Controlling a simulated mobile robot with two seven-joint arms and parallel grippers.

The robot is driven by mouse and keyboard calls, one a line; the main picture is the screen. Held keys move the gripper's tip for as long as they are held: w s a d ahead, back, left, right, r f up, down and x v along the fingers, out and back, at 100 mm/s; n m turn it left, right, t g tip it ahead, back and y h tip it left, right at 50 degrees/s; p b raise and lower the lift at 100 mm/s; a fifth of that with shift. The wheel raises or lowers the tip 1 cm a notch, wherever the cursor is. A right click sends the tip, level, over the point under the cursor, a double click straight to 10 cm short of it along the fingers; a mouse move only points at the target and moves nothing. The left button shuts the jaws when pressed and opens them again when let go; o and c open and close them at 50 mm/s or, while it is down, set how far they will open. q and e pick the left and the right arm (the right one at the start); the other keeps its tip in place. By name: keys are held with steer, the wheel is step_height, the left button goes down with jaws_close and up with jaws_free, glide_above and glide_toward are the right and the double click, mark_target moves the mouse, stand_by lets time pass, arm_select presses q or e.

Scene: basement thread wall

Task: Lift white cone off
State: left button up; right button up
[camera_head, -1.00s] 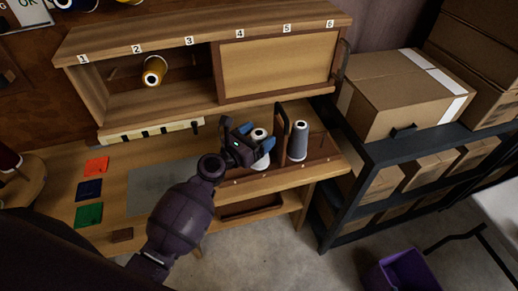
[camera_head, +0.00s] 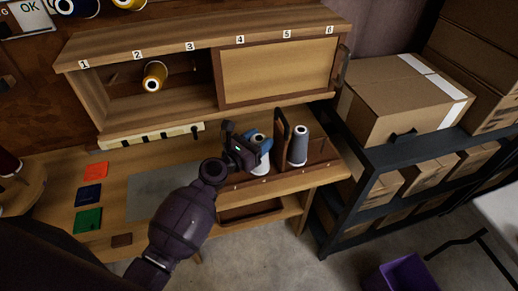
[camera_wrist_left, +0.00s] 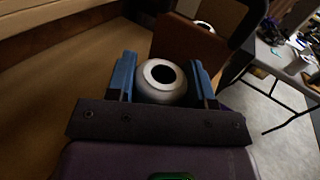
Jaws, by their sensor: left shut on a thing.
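The white cone (camera_head: 260,169) stands in the wooden rack at the front right of the bench, mostly covered by my gripper in the head view. My left gripper (camera_head: 257,146) is around it, with its blue fingers shut on its upper part. In the left wrist view the white cone's round top (camera_wrist_left: 162,76) with a dark hole sits between the two blue fingers (camera_wrist_left: 164,82). The cone's foot is partly hidden, so I cannot tell whether it touches the rack. My right gripper is not in view.
A grey cone (camera_head: 299,146) stands just right, beyond a wooden divider (camera_head: 281,135). Boxes on a dark shelf (camera_head: 385,149) stand at the right.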

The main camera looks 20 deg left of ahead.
arm_select(q)
steer(key=shift+r, duration=0.45)
step_height(320, 180, up, 19)
steer(key=p, duration=0.9)
steer(key=shift+r, duration=0.1)
step_height(320, 180, up, 4)
steer(key=shift+f+p, duration=0.1)
steer(key=shift+p, duration=0.35)
